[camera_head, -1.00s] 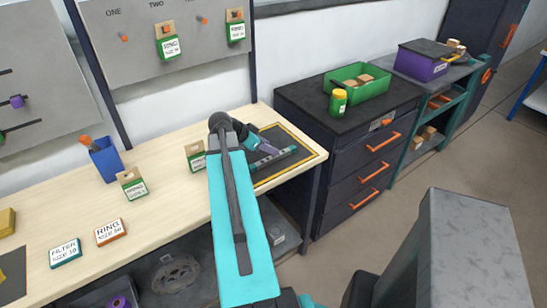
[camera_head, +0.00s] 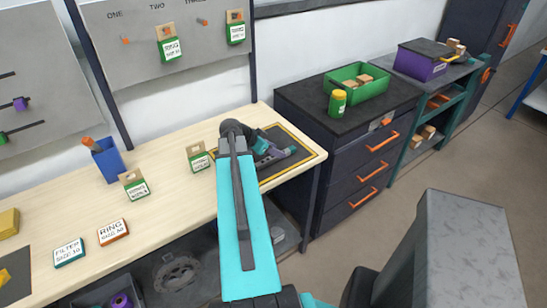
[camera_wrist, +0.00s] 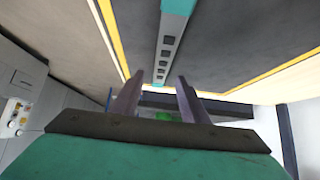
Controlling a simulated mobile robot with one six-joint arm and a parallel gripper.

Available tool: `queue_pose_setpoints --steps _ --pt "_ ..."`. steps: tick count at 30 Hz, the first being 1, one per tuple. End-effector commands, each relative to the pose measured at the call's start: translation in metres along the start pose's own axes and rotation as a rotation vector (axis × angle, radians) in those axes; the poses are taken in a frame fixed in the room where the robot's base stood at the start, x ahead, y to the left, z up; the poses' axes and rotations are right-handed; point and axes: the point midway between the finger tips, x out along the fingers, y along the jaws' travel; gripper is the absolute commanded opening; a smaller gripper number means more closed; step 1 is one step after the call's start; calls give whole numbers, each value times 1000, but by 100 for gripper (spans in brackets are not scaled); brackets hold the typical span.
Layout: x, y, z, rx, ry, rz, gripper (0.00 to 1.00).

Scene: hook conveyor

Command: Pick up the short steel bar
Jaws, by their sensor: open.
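A grey steel bar with a row of square holes (camera_wrist: 168,45) lies on a dark mat in the wrist view, with a teal part at its upper end. My gripper (camera_wrist: 156,78) is open, and the bar's far end shows in the gap between the two fingers. I see no contact, and I cannot tell how high the fingers are above the mat. In the head view my gripper (camera_head: 286,153) is low over the yellow-edged mat (camera_head: 305,146) at the right end of the bench. There my wrist and fingers hide most of the bar.
The pale wooden bench (camera_head: 165,205) carries a green-and-brown labelled box (camera_head: 198,157) left of the mat, another box (camera_head: 134,185) and a blue cup (camera_head: 106,158). A dark drawer cabinet (camera_head: 350,150) with a green bin (camera_head: 357,88) stands to the right.

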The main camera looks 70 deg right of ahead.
Motion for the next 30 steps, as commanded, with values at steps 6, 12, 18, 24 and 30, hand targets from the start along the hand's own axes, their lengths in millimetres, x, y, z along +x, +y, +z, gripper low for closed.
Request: queue_pose_setpoints --steps 6,12,18,24,30 --pt "20 1 -2 -1 -1 2 41" --pt "29 1 -1 0 0 1 41" --pt "29 1 -1 0 0 0 41" --pt "29 1 -1 0 0 0 41" --pt "29 1 -1 0 0 0 32"
